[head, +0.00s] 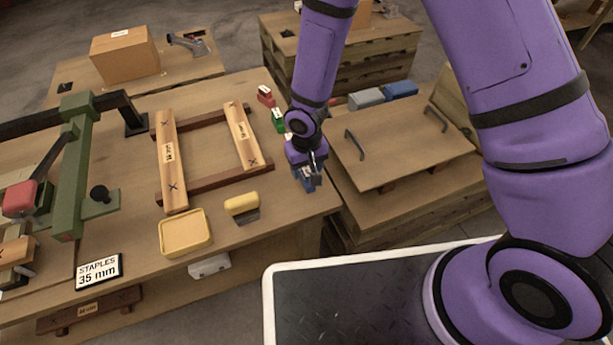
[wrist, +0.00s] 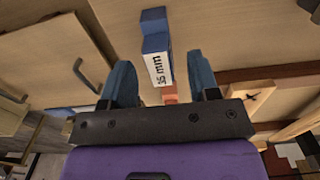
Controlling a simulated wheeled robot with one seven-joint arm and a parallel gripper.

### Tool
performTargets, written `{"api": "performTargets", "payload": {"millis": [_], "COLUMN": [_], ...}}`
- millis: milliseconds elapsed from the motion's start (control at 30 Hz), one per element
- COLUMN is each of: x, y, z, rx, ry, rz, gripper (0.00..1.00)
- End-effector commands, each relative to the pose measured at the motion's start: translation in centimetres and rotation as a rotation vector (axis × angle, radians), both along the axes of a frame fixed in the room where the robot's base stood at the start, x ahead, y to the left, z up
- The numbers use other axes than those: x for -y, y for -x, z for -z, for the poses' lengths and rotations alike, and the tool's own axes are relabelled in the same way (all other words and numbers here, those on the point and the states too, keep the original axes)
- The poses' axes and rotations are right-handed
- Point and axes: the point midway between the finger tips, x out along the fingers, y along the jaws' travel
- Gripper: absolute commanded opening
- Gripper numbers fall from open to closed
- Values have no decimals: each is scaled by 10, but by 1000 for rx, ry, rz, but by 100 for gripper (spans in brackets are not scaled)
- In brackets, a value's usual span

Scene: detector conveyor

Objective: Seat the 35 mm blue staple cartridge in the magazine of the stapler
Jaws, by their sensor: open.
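The blue staple cartridge (wrist: 155,42) with a white label, its first digit hard to read before "5 mm", lies in the wrist view ahead of and partly between my two fingers. In the head view it shows as a blue piece (head: 312,187) at the table's right edge, just under my gripper (head: 310,172). My gripper (wrist: 161,82) is open, with a gap on both sides of the cartridge. The green stapler (head: 75,165) with a red-ended lever stands at the left of the table. I cannot make out its magazine clearly.
Red (head: 265,96) and green (head: 278,120) cartridges stand behind my gripper along the table's right edge. A wooden frame (head: 168,165), a yellow tray (head: 185,235), a yellow-handled scraper (head: 242,205) and a "STAPLES 35 mm" sign (head: 99,272) lie between gripper and stapler.

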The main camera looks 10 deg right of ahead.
Motion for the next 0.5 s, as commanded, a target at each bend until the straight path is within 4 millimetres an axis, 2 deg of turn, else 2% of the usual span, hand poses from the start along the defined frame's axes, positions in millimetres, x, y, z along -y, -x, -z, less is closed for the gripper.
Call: {"api": "performTargets", "payload": {"millis": [200, 467, 500], "x": [0, 0, 0], "y": [0, 0, 0], "z": [18, 19, 19], "rx": [0, 1, 1], "ry": [0, 0, 0], "rz": [0, 0, 0], "gripper": [55, 55, 46]}}
